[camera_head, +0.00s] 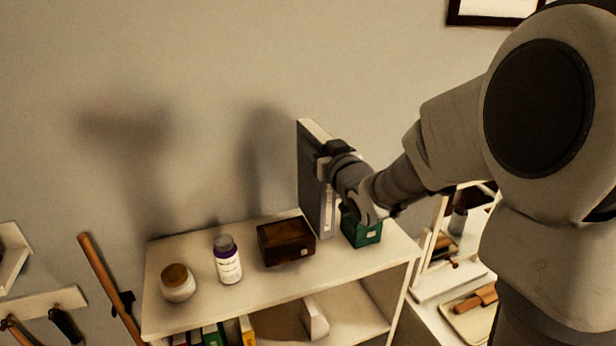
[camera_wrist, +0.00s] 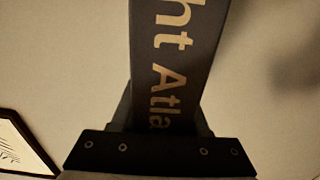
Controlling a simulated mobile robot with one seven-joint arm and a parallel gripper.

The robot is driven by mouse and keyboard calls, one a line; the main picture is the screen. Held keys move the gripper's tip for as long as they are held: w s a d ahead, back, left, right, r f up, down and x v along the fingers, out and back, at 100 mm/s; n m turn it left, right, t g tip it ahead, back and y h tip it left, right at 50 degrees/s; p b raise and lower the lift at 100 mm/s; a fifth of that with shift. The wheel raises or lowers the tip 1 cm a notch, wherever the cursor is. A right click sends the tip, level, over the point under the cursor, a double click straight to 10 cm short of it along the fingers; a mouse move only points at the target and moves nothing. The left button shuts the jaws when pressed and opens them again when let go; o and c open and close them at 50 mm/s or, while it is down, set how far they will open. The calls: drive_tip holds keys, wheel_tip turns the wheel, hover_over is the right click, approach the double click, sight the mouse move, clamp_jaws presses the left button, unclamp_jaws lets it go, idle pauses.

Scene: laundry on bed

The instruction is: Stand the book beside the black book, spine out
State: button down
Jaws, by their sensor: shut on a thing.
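A tall dark grey book (camera_head: 314,190) is upright in my gripper (camera_head: 326,162), above or on the shelf unit's top between a brown box and a green box. I cannot tell whether its lower end touches the top. My gripper is shut on it near its upper part. In the wrist view the book's spine (camera_wrist: 178,60) faces the camera with light lettering, partly reading "ht Atla". The black book cannot be made out for sure; several books (camera_head: 210,335) show only their tops on the lower shelf, cut by the frame edge.
The white shelf unit (camera_head: 205,306) carries a cork-lidded jar (camera_head: 178,284), a white bottle (camera_head: 228,262), the brown box (camera_head: 286,241) and the green box (camera_head: 361,232). A pale block (camera_head: 315,318) stands on the lower shelf, with bare board around it. The wall is close behind.

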sight(315, 179)
drive_tip(key=shift+f+b, duration=1.1)
drive_tip(key=shift+f, duration=1.4)
drive_tip(key=shift+f+b, duration=0.25)
drive_tip(key=shift+b, duration=0.05)
drive_tip(key=shift+c, duration=2)
unclamp_jaws()
